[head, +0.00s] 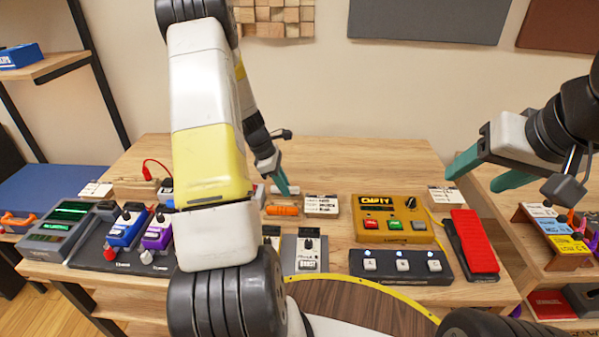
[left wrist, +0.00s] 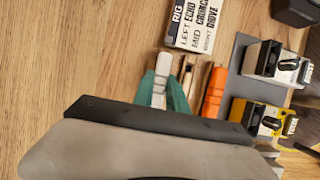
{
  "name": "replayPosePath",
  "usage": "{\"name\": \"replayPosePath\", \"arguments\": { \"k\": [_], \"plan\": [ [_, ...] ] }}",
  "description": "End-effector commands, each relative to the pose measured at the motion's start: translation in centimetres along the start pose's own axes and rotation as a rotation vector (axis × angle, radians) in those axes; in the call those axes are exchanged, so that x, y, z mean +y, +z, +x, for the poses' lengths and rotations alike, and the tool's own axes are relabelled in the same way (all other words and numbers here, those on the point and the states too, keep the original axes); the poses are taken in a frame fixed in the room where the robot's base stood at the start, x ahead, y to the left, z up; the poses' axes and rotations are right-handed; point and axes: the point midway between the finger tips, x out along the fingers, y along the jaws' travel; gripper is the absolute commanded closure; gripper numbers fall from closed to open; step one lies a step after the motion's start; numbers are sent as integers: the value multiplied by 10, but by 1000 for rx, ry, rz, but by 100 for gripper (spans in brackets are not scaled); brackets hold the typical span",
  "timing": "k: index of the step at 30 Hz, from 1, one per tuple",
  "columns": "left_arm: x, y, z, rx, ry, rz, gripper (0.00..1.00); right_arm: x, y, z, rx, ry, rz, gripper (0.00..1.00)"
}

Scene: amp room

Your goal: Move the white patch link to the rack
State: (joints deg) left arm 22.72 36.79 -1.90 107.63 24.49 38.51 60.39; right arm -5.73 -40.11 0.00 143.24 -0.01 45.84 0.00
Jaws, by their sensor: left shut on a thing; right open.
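The white patch link (left wrist: 159,82) is between the teal fingers of my left gripper (left wrist: 162,92) in the left wrist view. The gripper is shut on it, low over the wooden table. An orange link (left wrist: 214,92) lies just to the right of it, beside a small wooden holder (left wrist: 186,72); it also shows in the head view (head: 283,210). I cannot tell whether this holder is the rack. In the head view my left gripper (head: 281,184) points down behind the orange link, and the white link is hard to make out. My right gripper (head: 488,172) is open and empty above the table's right side.
A printed card (head: 321,206) stands right of the orange link. A yellow pedal (head: 392,219), a black footswitch (head: 401,265) and a red pedal (head: 474,241) fill the right. Blue (head: 124,229) and purple (head: 157,234) pedals stand left. The table's back is mostly clear.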

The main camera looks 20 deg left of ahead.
Motion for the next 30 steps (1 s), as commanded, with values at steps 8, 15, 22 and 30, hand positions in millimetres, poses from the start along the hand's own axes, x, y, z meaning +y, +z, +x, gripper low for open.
{"name": "replayPosePath", "arguments": {
  "k": [8,15,22,30],
  "plan": [
    [-1,-1,2,1,-3,-1,65,0,0,0,0,0,0,39],
    [0,-1,2,2,1,0,57,0,0,0,0,0,0,39],
    [0,-1,2,3,1,-1,64,0,0,0,0,0,0,39],
    [1,-1,1,3,2,-1,63,0,0,0,0,0,0,39]
  ]
}}
